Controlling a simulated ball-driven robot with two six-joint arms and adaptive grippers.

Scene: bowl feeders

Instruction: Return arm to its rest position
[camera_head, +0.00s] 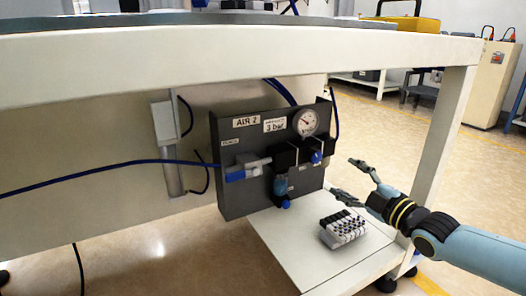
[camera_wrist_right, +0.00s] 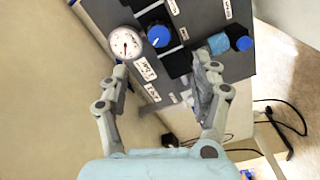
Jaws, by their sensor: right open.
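My right gripper (camera_head: 341,176) is open and empty at the right of the air panel (camera_head: 228,185) in the head view. Its two fingers spread toward the panel, with a clear gap between them. In the right wrist view the open fingers (camera_wrist_right: 162,70) frame the dark panel (camera_wrist_right: 185,20), with the round gauge (camera_wrist_right: 125,43) near the left finger and a blue knob (camera_wrist_right: 158,36) between them. No object is between the fingertips. My right arm comes in from the lower right. My left gripper is not in view.
The panel, labelled AIR 2, carries a gauge (camera_head: 308,122) and blue fittings under the white table's front beam (camera_head: 230,58). A table leg (camera_head: 447,135) stands close beside my right arm. A black-and-white valve block (camera_head: 343,230) sits on the low shelf (camera_head: 290,250) below the gripper.

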